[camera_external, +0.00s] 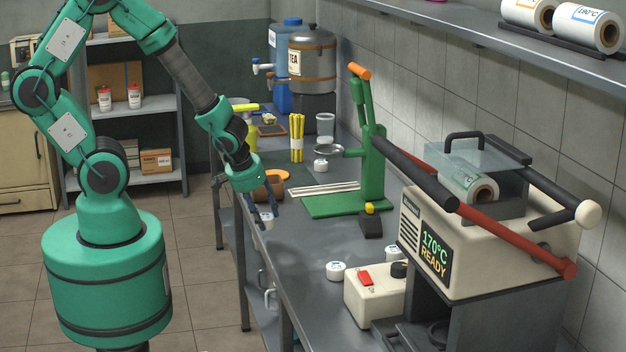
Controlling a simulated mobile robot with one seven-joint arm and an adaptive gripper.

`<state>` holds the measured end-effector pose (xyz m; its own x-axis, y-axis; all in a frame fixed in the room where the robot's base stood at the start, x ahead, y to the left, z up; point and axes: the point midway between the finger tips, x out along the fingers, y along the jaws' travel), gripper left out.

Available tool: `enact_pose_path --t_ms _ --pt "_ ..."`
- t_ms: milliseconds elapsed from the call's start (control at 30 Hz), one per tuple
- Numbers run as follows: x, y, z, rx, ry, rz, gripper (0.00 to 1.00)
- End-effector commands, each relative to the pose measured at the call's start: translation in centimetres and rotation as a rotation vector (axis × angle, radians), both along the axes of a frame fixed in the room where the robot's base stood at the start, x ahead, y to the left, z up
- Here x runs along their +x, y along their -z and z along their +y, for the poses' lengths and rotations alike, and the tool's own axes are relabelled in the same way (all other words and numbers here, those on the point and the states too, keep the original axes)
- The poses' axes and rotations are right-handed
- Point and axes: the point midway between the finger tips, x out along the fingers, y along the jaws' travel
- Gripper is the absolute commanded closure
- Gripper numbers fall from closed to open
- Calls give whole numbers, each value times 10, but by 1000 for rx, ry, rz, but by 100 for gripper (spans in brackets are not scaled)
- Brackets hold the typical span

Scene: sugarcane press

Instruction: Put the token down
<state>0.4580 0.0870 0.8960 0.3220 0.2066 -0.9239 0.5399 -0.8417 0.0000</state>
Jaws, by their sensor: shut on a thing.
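My gripper (265,213) hangs at the left edge of the grey worktop, with its dark fingers pointing down. It is shut on the token (266,217), apparently the small white round piece between the fingers. The fingers partly cover the piece, and its markings are too small to read. I cannot tell whether its underside touches the worktop (305,255). A brown bowl (272,187) is just behind the fingers.
A green lever press (372,165) stands right of my gripper, with a small black block with a yellow top (371,220) before it. White round pieces stand near the cream switch box (372,297) and press. A sealing machine (480,235) is front right. Worktop between is clear.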

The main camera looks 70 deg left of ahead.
Motion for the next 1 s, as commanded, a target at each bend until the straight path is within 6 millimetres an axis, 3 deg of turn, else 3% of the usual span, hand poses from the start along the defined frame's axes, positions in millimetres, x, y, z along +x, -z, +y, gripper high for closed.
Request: enact_pose_path --t_ms 567,767,1000 --pt "3 0 -8 0 18 0 83" --pt "10 -1 -31 -1 71 0 83" --pt "19 -2 -77 -3 172 3 83"
